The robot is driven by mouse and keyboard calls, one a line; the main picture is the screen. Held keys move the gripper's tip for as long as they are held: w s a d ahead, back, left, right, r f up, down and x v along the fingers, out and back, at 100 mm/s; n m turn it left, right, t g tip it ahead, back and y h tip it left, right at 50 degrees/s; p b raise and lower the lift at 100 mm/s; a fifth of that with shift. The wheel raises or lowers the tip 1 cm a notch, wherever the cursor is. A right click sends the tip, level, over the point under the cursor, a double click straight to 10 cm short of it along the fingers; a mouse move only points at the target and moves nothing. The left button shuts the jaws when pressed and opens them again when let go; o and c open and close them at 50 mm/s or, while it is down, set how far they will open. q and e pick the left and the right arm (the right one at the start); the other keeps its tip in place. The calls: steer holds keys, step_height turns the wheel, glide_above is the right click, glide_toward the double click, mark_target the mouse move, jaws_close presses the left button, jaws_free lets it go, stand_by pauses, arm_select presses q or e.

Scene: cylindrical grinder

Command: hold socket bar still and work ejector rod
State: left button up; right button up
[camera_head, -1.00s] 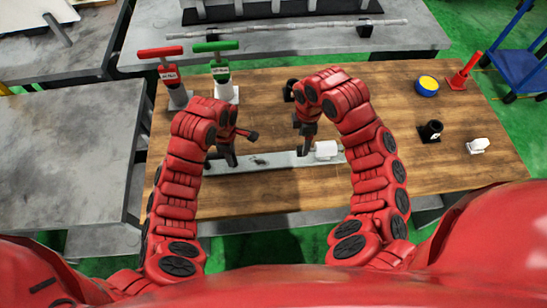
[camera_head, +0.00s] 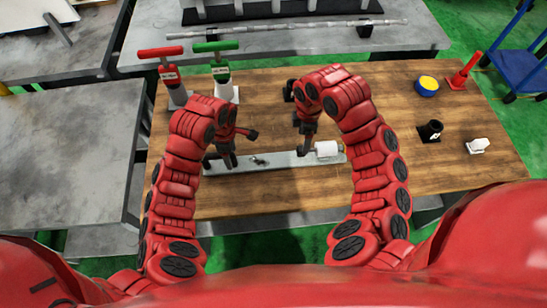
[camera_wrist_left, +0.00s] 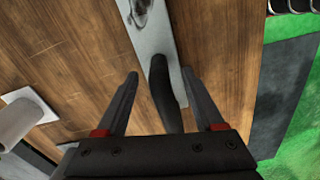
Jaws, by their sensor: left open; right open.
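A long grey metal bar (camera_head: 285,161), which I take as the socket bar, lies flat across the wooden table. A small dark piece (camera_head: 260,160) sits near its middle, and a white cylinder (camera_head: 327,149) stands at its right end. My left gripper (camera_head: 230,158) is over the bar's left part. My right gripper (camera_head: 304,149) is open, left of the white cylinder. Which part is the ejector rod I cannot tell.
Red-handled (camera_head: 172,85) and green-handled (camera_head: 221,78) tools stand at the back left. A yellow-topped round tin (camera_head: 427,86), a red cone (camera_head: 464,72), a black cup (camera_head: 430,131) and a white fitting (camera_head: 478,145) stand on the right. The table's front strip is clear.

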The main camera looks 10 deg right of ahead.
arm_select(q)
steer(key=shift+r, duration=3.5)
